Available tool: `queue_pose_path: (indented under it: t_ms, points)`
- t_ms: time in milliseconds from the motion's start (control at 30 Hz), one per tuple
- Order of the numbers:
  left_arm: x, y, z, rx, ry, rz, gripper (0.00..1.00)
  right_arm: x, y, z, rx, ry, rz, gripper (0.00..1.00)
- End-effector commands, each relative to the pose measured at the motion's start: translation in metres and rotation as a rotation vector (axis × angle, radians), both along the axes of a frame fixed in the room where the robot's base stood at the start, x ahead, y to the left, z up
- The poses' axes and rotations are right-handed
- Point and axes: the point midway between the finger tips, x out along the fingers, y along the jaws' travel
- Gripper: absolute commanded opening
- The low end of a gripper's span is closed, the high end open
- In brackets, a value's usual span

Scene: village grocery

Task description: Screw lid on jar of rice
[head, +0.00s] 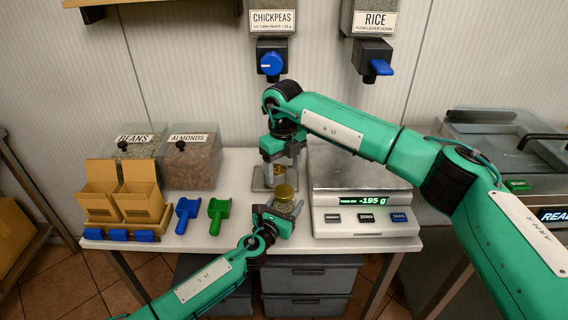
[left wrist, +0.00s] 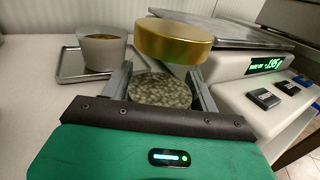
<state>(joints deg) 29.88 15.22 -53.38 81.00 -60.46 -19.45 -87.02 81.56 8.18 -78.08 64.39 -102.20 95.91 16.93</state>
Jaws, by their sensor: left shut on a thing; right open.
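A clear jar with pale grains (left wrist: 162,90) stands at the front of the table, left of the scale. My left gripper (head: 283,218) is shut around its sides. A gold lid (head: 285,191) is at the top of the jar; it also shows large in the left wrist view (left wrist: 173,43). I cannot tell whether it is seated or screwed on. My right gripper (head: 283,163) points down above and behind the lid, open and apart from it. Its fingers partly hide what is behind.
A scale (head: 362,180) reading -195 g stands close on the right. A small container (left wrist: 102,50) sits on a metal tray (left wrist: 70,68) behind the jar. Blue (head: 187,212) and green (head: 217,212) scoops, cardboard boxes (head: 140,202) and bins stand left. Dispensers (head: 272,58) hang above.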

Motion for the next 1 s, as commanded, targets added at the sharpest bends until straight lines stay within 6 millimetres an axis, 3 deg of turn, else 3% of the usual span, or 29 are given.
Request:
queue_pose_path:
  t_ms: [800, 1000]
  points:
    - [0.0, 0.0, 0.0, 0.0, 0.0, 0.0, 0.0, -0.001, -0.001, 0.009, 0.001, 0.0, 1.292, 0.68]
    - [0.0, 0.0, 0.0, 0.0, 0.0, 0.001, 0.0, -0.001, -0.002, 0.011, 0.001, 0.0, 1.547, 0.68]
